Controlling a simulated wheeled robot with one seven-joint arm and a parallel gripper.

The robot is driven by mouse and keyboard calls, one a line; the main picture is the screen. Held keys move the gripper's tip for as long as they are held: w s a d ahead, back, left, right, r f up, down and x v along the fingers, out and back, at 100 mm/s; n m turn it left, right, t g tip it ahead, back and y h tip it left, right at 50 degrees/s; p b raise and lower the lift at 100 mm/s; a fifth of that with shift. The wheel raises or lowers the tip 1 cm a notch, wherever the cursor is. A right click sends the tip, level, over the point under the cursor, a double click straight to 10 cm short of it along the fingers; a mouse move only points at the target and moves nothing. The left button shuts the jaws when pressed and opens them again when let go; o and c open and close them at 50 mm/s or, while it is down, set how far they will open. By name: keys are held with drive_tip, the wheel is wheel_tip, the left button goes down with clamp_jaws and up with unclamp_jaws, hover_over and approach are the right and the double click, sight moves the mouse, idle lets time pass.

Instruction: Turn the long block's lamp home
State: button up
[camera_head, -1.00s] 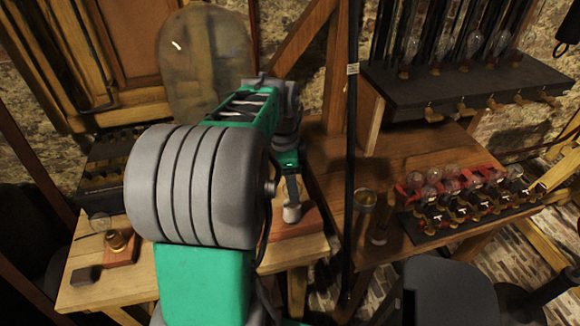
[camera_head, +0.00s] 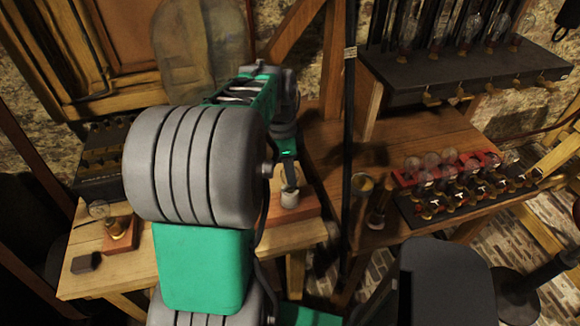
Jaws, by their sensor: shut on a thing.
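The long block (camera_head: 306,204) is a reddish-brown wooden piece on the right part of the pale workbench (camera_head: 140,272). It is partly hidden behind my arm. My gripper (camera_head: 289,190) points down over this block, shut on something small. A pale grey stub shows at its lower end, just above or touching the block; I cannot tell whether it is a fingertip or part of the lamp. The long block's lamp and its socket cannot be made out clearly. At the left of the bench, a shorter reddish block (camera_head: 119,241) carries a brass socket (camera_head: 117,228).
A clear bulb (camera_head: 98,209) and a dark small block (camera_head: 86,262) are near the short block. A black post (camera_head: 348,150) stands close right of my gripper. A red rack (camera_head: 455,165) with several bulbs sits on the right bench, below a dark shelf (camera_head: 465,75).

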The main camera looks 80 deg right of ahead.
clamp_jaws()
drive_tip(key=m+b, duration=0.2)
drive_tip(key=shift+f+m, duration=0.15)
drive_tip(key=shift+m, duration=0.15)
drive_tip(key=m+b, duration=0.2)
drive_tip(key=m, duration=0.1)
drive_tip(key=shift+y, duration=0.3)
drive_tip(key=shift+m+b, duration=0.3)
drive_tip(key=shift+m, duration=0.1)
drive_tip(key=shift+r, duration=0.2)
drive_tip(key=shift+f, duration=0.1)
